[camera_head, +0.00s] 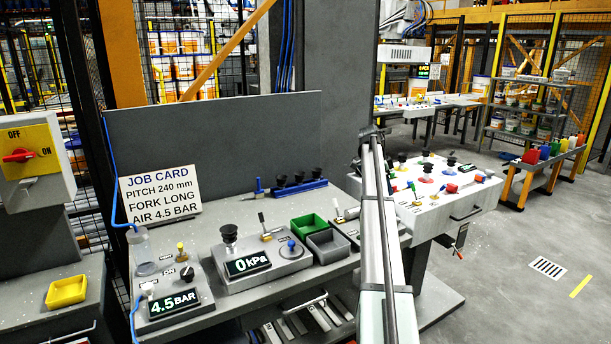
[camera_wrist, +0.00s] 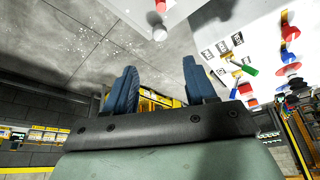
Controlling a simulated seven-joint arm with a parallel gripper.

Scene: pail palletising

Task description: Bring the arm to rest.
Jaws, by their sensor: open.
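My gripper (camera_wrist: 160,68) shows in the wrist view as two blue fingers standing apart, with nothing between them. In the head view my arm rises from the bottom edge past the right end of the grey bench; the fingers cannot be made out there. A white-topped table (camera_head: 470,200) with small coloured knobs and black suction cups lies right of my arm. It also shows at the upper right of the wrist view (camera_wrist: 215,22), apart from the fingers.
The grey bench (camera_head: 215,310) carries a 0 kPa display (camera_head: 248,263), a 4.5 BAR display (camera_head: 173,303), a green bin (camera_head: 309,226) and a grey bin (camera_head: 330,246). A job card (camera_head: 160,194) stands behind.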

